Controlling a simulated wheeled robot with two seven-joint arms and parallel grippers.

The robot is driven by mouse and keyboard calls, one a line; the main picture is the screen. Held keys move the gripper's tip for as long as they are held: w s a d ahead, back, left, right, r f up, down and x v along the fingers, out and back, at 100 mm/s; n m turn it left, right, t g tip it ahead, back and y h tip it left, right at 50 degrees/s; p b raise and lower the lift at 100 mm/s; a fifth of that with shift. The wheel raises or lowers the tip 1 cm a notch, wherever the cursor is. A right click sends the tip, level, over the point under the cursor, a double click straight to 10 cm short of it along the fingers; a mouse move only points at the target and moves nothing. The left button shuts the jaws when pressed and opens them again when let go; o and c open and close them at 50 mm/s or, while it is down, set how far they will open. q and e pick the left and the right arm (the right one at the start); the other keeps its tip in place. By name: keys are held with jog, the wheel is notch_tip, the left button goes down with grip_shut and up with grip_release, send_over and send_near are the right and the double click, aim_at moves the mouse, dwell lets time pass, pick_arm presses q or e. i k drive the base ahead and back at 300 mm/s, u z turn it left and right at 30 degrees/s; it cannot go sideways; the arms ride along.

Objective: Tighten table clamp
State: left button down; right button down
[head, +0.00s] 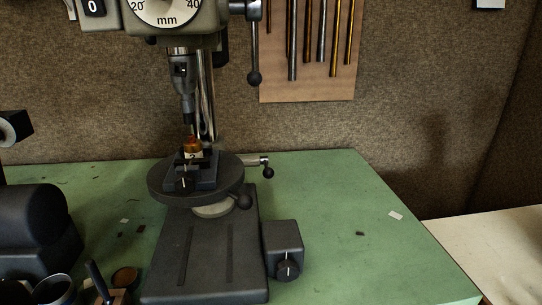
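A dark drill press stands on a green bench. Its round table (157,190) carries a small vise (205,176) holding an orange-brown piece (193,144) below the chuck (182,72). A short metal lever with a black ball end (268,172) sticks out to the right behind the round table. A dark knob (242,202) sits at the table's lower right edge. I cannot tell which of these is the table clamp, nor how tight it is. Neither of my grippers shows in the head view.
The feed handle (254,50) hangs right of the drill head. A switch box (284,245) with a knob sits beside the base. A black machine (38,225) and small containers (52,288) stand at left. The green bench (350,240) is mostly clear at right.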

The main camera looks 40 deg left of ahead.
aim_at(269, 172)
jog(key=u, duration=3.35)
jog(key=k, duration=1)
jog(key=z, duration=1.65)
jog(key=i, duration=0.5)
jog(key=u, duration=0.05)
